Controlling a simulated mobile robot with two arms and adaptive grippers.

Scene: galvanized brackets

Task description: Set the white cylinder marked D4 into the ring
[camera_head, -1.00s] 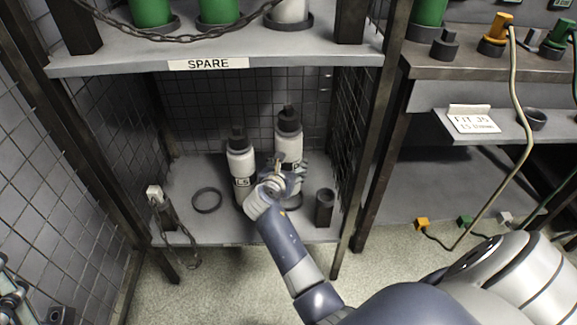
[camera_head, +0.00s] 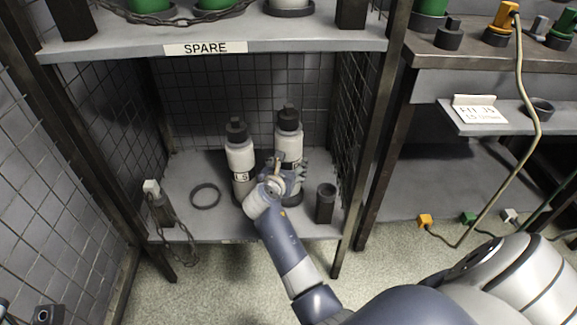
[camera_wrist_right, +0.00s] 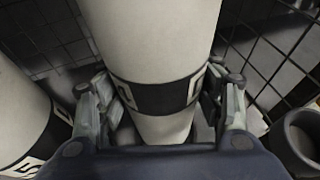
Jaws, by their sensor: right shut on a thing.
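Two white cylinders with black caps are on the lower shelf. The right one (camera_head: 289,143) is in my right gripper (camera_head: 286,177), which is shut around its lower part. In the right wrist view this white cylinder (camera_wrist_right: 150,40) has a dark band with cut-off white characters, so I cannot read its mark. The gripper's fingers (camera_wrist_right: 165,110) lie on both sides of it. The other cylinder (camera_head: 240,156) stands just left, with a partly readable label. The dark ring (camera_head: 205,196) lies empty, flat on the shelf further left. The held cylinder's foot is partly hidden by my gripper.
A dark open cup (camera_head: 325,204) stands close to the right of my gripper. A post with a chain (camera_head: 160,208) is at the shelf's front left. The upper shelf (camera_head: 110,40) is overhead, and mesh walls close the sides and back.

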